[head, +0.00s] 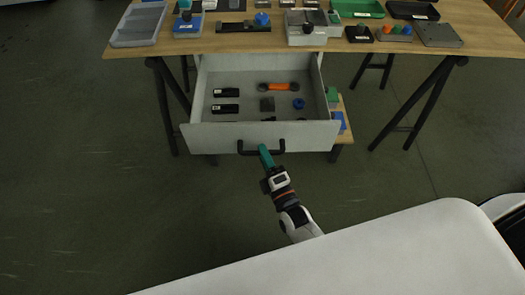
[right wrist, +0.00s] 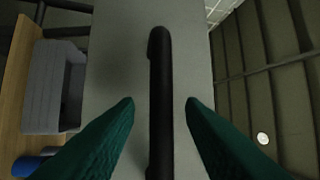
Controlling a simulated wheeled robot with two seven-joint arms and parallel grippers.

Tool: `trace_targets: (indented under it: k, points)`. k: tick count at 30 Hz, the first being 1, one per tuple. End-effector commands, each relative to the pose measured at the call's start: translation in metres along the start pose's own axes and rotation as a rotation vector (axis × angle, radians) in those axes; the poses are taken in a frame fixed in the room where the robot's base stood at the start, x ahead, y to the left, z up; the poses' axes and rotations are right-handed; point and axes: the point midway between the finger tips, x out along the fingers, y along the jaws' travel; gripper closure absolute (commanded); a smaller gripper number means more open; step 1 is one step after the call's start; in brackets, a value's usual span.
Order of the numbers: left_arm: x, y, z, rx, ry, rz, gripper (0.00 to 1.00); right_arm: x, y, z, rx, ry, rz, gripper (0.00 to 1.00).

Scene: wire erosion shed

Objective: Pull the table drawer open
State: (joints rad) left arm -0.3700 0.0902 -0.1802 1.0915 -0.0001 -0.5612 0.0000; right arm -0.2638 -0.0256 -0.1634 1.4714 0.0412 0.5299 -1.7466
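The table drawer (head: 210,138) is pulled well out from under the table and its inside shows. Its black bar handle (head: 280,149) is on the light grey front panel. My right gripper (head: 264,150), with teal fingers, is at the handle. In the right wrist view the handle (right wrist: 160,70) runs between the two fingertips (right wrist: 160,103), with a visible gap on each side. The right gripper is open around the bar, not clamped on it. My left gripper is not in view.
The drawer holds black items (head: 226,92), an orange tool (head: 279,87) and a blue piece (head: 298,103). The wooden tabletop (head: 225,42) carries trays and small parts. Black trestle legs (head: 420,105) stand at both sides. The floor (head: 90,180) before the drawer is clear at left.

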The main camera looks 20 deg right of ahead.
Motion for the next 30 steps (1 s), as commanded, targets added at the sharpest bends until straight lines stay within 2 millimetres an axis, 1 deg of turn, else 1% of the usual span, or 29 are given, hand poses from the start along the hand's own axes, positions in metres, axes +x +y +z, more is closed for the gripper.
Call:
trace_targets:
  k: [1,9,12,15,20,30]
  points:
    - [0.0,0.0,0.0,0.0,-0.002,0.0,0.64,-0.011,0.001,0.0,-0.001,0.0,0.005,0.64]
    - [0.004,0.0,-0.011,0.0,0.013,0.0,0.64,-0.069,0.001,0.001,0.0,-0.001,0.006,0.64]
    - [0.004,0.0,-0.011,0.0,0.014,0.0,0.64,-0.086,0.001,0.0,0.0,-0.001,0.005,0.64]
    - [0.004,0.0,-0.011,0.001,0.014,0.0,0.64,-0.097,0.001,0.0,0.0,-0.001,0.003,0.64]
    - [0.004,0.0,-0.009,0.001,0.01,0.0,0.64,-0.105,0.0,0.001,-0.001,-0.001,0.001,0.64]
    - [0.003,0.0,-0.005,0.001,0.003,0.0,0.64,-0.105,0.0,0.001,0.0,-0.001,0.001,0.64]
